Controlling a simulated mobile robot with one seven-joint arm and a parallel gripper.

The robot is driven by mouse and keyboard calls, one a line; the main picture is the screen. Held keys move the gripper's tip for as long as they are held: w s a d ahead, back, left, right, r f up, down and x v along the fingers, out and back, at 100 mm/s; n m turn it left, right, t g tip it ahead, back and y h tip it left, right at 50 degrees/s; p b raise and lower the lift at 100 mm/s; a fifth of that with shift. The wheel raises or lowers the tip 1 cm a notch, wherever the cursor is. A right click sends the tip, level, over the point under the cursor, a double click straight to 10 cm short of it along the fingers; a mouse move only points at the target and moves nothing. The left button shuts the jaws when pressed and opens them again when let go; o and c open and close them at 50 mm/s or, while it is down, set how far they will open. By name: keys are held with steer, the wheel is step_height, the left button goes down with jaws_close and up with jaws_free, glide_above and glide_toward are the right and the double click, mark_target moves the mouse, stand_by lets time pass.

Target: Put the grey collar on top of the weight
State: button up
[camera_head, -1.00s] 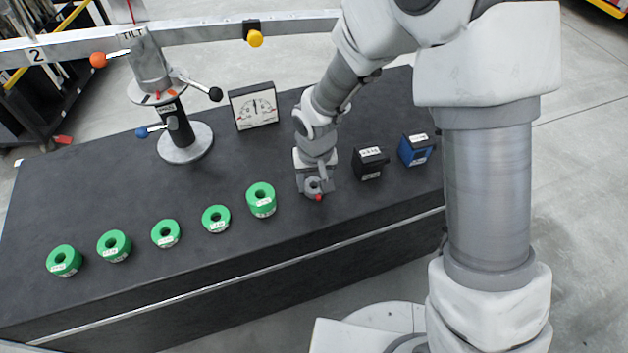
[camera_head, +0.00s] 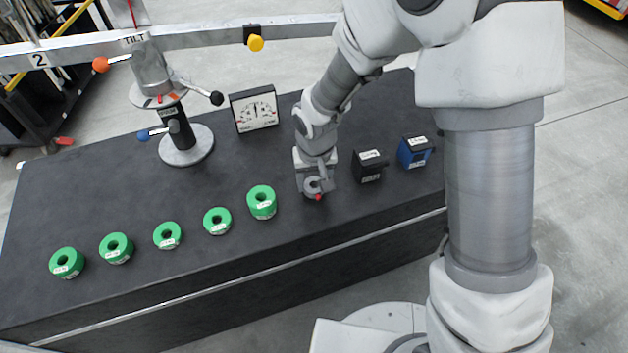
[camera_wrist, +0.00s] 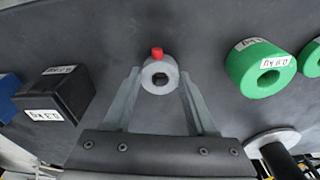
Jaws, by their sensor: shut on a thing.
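The grey collar (camera_head: 312,189) is a small ring with a red knob. It also shows in the wrist view (camera_wrist: 160,66), knob pointing away from my gripper. My gripper (camera_wrist: 160,80) is shut on the collar, one finger on each side. In the head view my gripper (camera_head: 315,185) is low over the dark bench top; whether the collar touches the bench I cannot tell. Several green ring weights stand in a row to the left; the nearest weight (camera_head: 262,203) is apart from the collar and also shows in the wrist view (camera_wrist: 251,84).
A black block (camera_head: 369,167) and a blue block (camera_head: 413,152) stand right of my gripper. A dial gauge (camera_head: 254,108) and a round-based post (camera_head: 187,146) with levers stand behind. A long beam (camera_head: 200,40) crosses above the bench's back. The bench's front edge is close.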

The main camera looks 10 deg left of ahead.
steer(key=shift+r+p, duration=0.35)
steer(key=shift+r, duration=0.25)
steer(key=shift+r+p, duration=1.85)
steer(key=shift+r, duration=0.75)
steer(key=shift+r, duration=0.1)
step_height(320, 180, up, 7)
steer(key=p, duration=0.5)
steer(key=shift+d+r, duration=0.1)
